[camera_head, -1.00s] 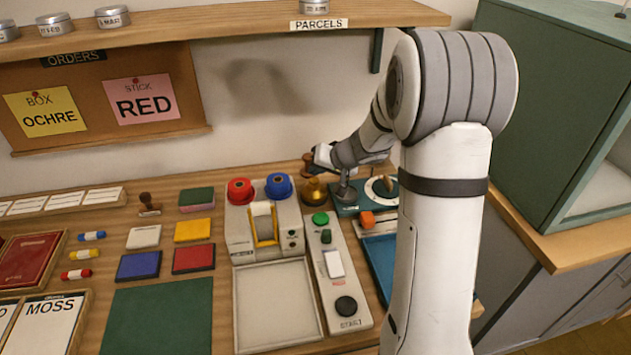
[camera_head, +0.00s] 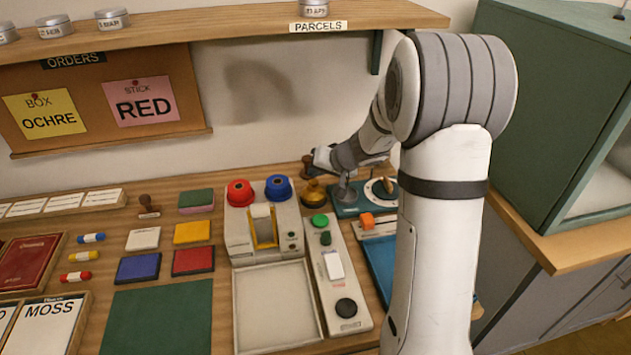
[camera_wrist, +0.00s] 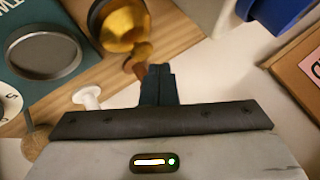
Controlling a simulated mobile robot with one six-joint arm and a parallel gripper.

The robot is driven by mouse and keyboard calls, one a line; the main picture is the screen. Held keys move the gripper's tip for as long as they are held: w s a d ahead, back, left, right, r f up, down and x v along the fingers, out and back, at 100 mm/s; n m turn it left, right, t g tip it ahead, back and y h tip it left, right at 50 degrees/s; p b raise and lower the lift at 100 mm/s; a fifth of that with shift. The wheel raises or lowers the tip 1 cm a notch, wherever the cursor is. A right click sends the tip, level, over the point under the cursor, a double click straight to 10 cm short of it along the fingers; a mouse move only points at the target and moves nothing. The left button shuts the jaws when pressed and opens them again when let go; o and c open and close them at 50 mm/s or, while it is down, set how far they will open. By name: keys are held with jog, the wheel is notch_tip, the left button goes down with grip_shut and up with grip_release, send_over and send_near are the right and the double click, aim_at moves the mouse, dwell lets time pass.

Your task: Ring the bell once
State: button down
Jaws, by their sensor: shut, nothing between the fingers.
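The brass bell (camera_head: 313,193) stands on the table at the back, right of the blue-topped and red-topped knobs. In the wrist view the brass bell (camera_wrist: 122,28) shows at top centre, with a small brass neck and a brown end reaching toward my fingers. My gripper (camera_head: 318,158) is just above and behind the bell in the head view. In the wrist view my gripper (camera_wrist: 158,72) is shut and empty, with its dark fingertips close beside the brown end. I cannot tell whether they touch. My wrist partly hides this area in the head view.
A teal scale with a round dial (camera_head: 382,190) stands right of the bell. The red knob (camera_head: 240,193) and blue knob (camera_head: 278,186) are close on the left. A shelf (camera_head: 230,20) hangs above. A green cabinet (camera_head: 545,100) stands at the right.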

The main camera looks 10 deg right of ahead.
aim_at(317, 184)
jog(key=shift+f+b, duration=1)
jog(key=shift+b, duration=0.75)
dwell(1.2)
jog(key=shift+r, duration=0.1)
jog(key=shift+r+p, duration=0.4)
jog(key=shift+r, duration=0.45)
jog(key=shift+r+p, duration=1.35)
jog(key=shift+r, duration=1.2)
